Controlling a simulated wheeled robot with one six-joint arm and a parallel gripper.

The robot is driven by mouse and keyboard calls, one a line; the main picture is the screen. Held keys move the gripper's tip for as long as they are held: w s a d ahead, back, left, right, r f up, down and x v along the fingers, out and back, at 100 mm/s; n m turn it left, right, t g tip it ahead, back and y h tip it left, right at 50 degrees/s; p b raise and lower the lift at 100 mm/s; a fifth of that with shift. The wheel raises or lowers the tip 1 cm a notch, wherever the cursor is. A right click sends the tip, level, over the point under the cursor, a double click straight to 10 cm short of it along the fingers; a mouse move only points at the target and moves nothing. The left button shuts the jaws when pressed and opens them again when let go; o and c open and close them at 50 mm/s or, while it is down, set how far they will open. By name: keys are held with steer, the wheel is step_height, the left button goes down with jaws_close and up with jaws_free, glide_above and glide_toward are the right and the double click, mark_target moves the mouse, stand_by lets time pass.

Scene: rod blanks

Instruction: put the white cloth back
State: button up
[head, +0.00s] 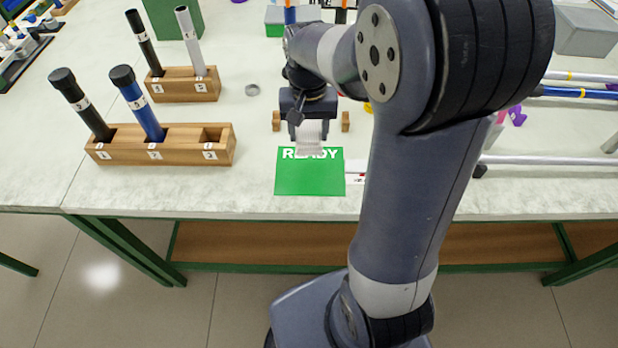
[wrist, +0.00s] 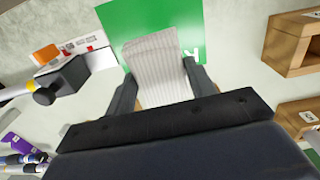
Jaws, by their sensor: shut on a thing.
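The white cloth (head: 310,137) hangs from my gripper (head: 309,124), over the top edge of a green card marked READY (head: 310,180). In the wrist view the ribbed white cloth (wrist: 158,62) lies between the two dark fingers of my gripper (wrist: 163,85), with the green card (wrist: 121,28) behind it. My gripper is shut on the cloth. I cannot tell whether the cloth's lower end touches the card or the table.
Left of my gripper stand a front wooden rack (head: 180,157) holding a black and a blue rod, with one empty hole, and a rear wooden rack (head: 183,90) with two rods. A grey ring (head: 252,90) lies nearby. Long rods (head: 580,92) lie at the right.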

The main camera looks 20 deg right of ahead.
mark_target(310, 134)
steer(key=shift+s+r, duration=0.1)
steer(key=shift+s, duration=0.3)
steer(key=shift+s+b, duration=0.15)
steer(key=shift+b, duration=0.15)
step_height(310, 134, down, 9)
steer(key=shift+f+b, duration=0.2)
steer(key=shift+b, duration=0.15)
steer(key=shift+f, duration=0.1)
steer(key=shift+f, duration=0.15)
steer(key=o, duration=0.9)
steer(key=shift+o, duration=0.2)
step_height(310, 134, up, 12)
steer(key=shift+r+p, duration=0.25)
steer(key=shift+p, duration=0.4)
